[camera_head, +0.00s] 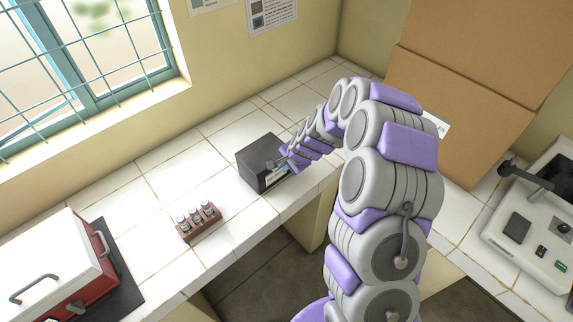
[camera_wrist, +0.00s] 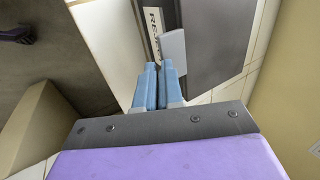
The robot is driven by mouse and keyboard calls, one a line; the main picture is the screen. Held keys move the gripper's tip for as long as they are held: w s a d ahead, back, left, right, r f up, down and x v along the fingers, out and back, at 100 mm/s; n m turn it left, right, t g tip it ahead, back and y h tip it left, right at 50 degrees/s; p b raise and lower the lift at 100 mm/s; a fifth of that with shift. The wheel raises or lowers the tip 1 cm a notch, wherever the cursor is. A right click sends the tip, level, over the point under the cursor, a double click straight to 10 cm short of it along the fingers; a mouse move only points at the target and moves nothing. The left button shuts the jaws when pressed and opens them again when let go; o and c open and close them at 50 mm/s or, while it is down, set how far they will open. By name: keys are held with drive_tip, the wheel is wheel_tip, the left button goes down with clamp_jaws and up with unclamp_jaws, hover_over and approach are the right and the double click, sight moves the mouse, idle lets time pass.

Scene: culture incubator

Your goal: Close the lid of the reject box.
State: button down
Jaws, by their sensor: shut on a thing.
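The reject box (camera_head: 258,165) is a dark grey box on the white tiled counter, with a pale label on its front. Its dark lid (camera_wrist: 220,35) shows in the wrist view and appears to lie over the box top; I cannot tell whether it is fully flush. A light grey tab (camera_wrist: 173,46) stands out at the lid's front edge, beside the partly hidden label (camera_wrist: 152,22). My gripper (camera_head: 284,158) is at the box's front right. In the wrist view its blue fingers (camera_wrist: 158,72) are close together, shut on the tab, with the grip partly hidden.
A brown rack (camera_head: 199,222) with several capped vials stands nearer on the counter. A red and white cooler (camera_head: 75,262) is at the lower left. Large cardboard boxes (camera_head: 465,95) and a white instrument (camera_head: 535,225) stand at right.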

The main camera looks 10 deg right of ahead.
drive_tip(key=shift+s+f, duration=0.15)
drive_tip(key=shift+s, duration=0.05)
